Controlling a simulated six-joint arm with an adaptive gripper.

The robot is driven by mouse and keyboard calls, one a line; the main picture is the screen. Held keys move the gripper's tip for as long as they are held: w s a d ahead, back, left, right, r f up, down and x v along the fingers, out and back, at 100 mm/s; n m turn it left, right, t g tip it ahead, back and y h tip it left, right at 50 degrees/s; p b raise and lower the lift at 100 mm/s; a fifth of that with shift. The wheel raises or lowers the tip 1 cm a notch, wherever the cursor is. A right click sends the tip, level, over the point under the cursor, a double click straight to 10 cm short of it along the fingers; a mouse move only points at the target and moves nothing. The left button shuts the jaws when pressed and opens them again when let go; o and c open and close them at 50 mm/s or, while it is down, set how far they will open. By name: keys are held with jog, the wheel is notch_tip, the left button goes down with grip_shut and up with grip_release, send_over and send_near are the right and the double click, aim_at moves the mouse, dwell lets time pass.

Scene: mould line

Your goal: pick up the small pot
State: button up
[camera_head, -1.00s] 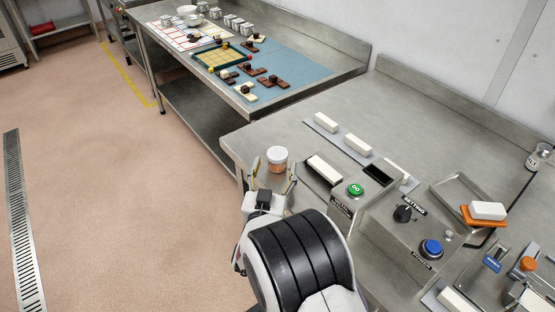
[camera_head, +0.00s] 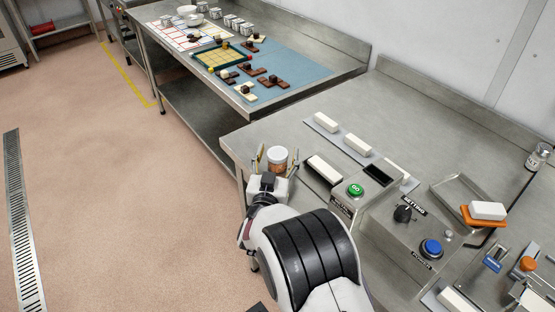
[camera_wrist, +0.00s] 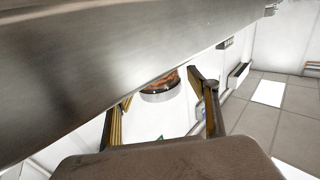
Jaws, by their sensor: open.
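The small pot (camera_head: 277,154), a jar with a white lid and orange-brown contents, stands upright at the near left corner of the steel bench. My gripper (camera_head: 276,161) is open, with one finger to the left of the pot and the other to its right. In the wrist view the pot (camera_wrist: 160,87) appears upside down, partly cut off by the steel surface, beyond and between the open fingers of my gripper (camera_wrist: 162,92). I cannot tell whether either finger touches it.
A control box with a green button (camera_head: 356,189) and a white block (camera_head: 325,169) on a dark plate sit just right of the pot. Another jar (camera_head: 538,156) stands at the far right. A blue mat (camera_head: 300,70) with chocolate pieces lies on the farther bench. Floor is clear at left.

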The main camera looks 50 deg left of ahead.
aim_at(278, 153)
jog(key=c, duration=1.3)
jog(key=shift+r, duration=0.2)
jog(key=shift+r, duration=4.85)
